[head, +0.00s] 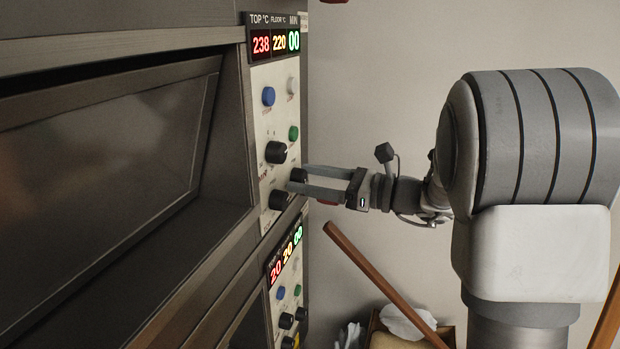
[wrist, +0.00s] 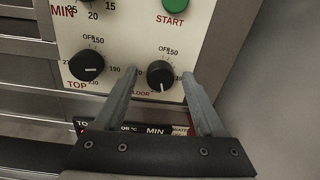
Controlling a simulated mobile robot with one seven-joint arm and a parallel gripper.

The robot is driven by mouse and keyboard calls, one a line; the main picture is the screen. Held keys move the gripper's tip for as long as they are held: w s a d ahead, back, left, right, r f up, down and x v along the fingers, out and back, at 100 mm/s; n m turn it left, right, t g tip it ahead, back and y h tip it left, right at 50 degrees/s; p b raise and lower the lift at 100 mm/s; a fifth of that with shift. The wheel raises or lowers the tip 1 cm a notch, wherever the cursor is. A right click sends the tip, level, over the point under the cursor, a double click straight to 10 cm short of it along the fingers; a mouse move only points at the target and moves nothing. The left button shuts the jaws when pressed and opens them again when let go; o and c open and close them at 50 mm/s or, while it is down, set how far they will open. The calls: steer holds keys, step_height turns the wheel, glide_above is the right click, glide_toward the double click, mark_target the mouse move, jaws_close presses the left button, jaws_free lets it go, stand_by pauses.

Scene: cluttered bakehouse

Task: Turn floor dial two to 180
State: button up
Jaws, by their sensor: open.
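The floor dial (wrist: 160,73) is a round black knob above the red FLOOR label on the cream panel. Its white mark points nearly straight down in the wrist view. In the head view it is the right-hand lower knob (head: 299,174), partly covered by my fingers. The display above (head: 275,42) reads 238 top, 220 floor and 00 minutes. My gripper (head: 297,178) is open, its fingertips at the panel. In the wrist view its fingers (wrist: 159,76) lie on either side of the floor dial; I cannot tell whether they touch it.
The top dial (wrist: 87,66) is close left of the fingers. The timer knob (head: 276,152), green start button (head: 293,133) and blue button (head: 268,96) sit above. A lower panel display (head: 286,256) reads 20, 20, 00. A wooden pole (head: 385,285) leans below my arm.

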jaws_close()
steer(key=shift+f+n+b, duration=0.15)
steer(key=shift+n+b, duration=0.15)
steer(key=shift+b, duration=0.45)
steer(key=n+b, duration=0.1)
steer(key=b, duration=0.1)
steer(key=n+b, duration=0.2)
steer(key=shift+f+b, duration=0.25)
steer(key=shift+b, duration=0.15)
steer(key=n+b, duration=0.3)
steer(key=b, duration=0.2)
steer(key=shift+n, duration=0.3)
steer(key=n+b, duration=0.4)
steer(key=b, duration=0.2)
steer(key=shift+n, duration=0.3)
steer(key=n+b, duration=0.2)
steer(key=b, duration=0.1)
steer(key=n+b, duration=0.1)
steer(key=n, duration=0.1)
steer(key=shift+r+y+b, duration=0.25)
steer(key=shift+y+b, duration=0.05)
steer(key=shift+b, duration=0.05)
